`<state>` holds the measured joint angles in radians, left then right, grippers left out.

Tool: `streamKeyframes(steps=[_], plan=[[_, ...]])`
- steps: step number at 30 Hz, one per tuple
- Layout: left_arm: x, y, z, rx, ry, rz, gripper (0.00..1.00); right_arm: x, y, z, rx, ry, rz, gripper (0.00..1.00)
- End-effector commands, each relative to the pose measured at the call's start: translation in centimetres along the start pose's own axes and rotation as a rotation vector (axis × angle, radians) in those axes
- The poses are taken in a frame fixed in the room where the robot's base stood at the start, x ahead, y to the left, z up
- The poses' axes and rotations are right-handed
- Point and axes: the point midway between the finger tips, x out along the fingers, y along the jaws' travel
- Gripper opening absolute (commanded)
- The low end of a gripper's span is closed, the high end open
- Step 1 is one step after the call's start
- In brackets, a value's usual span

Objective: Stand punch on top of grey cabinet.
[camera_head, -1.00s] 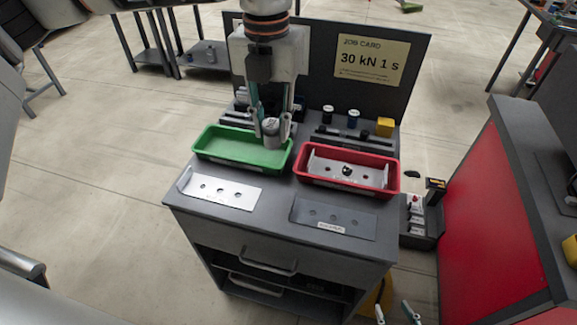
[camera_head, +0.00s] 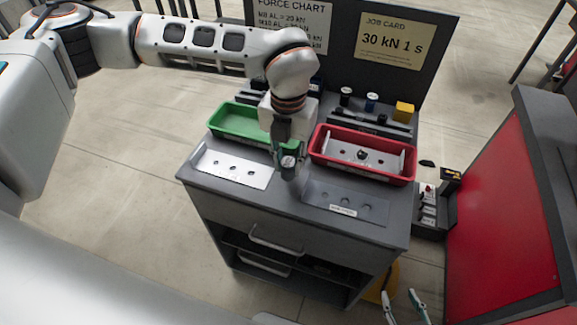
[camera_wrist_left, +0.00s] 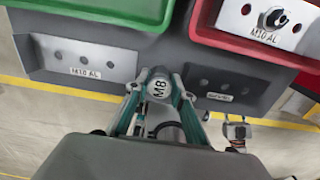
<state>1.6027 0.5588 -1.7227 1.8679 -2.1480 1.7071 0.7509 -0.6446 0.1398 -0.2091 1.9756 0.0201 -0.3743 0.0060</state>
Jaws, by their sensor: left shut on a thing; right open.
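The grey cabinet (camera_head: 226,211) has a dark grey top and drawers in front. My left gripper (camera_head: 289,165) is shut on the punch (camera_wrist_left: 158,88), a short grey cylinder marked M8 on its end. It holds the punch over the cabinet top, between the silver plate and the grey plate. The gripper hides much of the punch in the head view, and I cannot tell whether it touches the top. My right gripper (camera_head: 403,306) is open and empty, low in front of the cabinet at the bottom right.
A silver holed plate (camera_head: 233,170) lies left on the top, a grey plate (camera_head: 345,203) right. A green tray (camera_head: 228,118) and a red tray (camera_head: 335,160) stand behind them. Small dark parts and a yellow block (camera_head: 403,112) sit at the back. A red-sided bench (camera_head: 500,210) stands right.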

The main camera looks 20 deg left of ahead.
Motion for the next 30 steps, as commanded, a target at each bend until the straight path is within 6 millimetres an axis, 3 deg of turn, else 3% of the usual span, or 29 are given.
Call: streamKeyframes(steps=[4, 16, 17, 18, 30], plan=[[2.0, 0.0, 0.0, -0.001, 0.000, 0.000, 0.00, 0.1, 0.0, 0.1, -0.001, 0.000, 0.001, 0.40], [2.4, 0.0, 0.0, 0.000, 0.000, -0.001, 0.00, 0.1, 0.1, 0.1, -0.002, 0.001, 0.002, 0.40], [2.4, 0.0, 0.0, 0.000, 0.000, 0.000, 0.31, 0.1, 0.1, 0.1, -0.002, 0.001, 0.002, 0.40], [2.4, 0.0, 0.0, 0.000, 0.000, 0.000, 0.40, 0.1, 0.1, 0.1, -0.003, 0.001, 0.002, 0.40], [2.0, 0.0, 0.0, 0.000, -0.002, 0.000, 0.40, 0.1, 0.1, -0.2, -0.003, 0.003, 0.002, 0.40]])
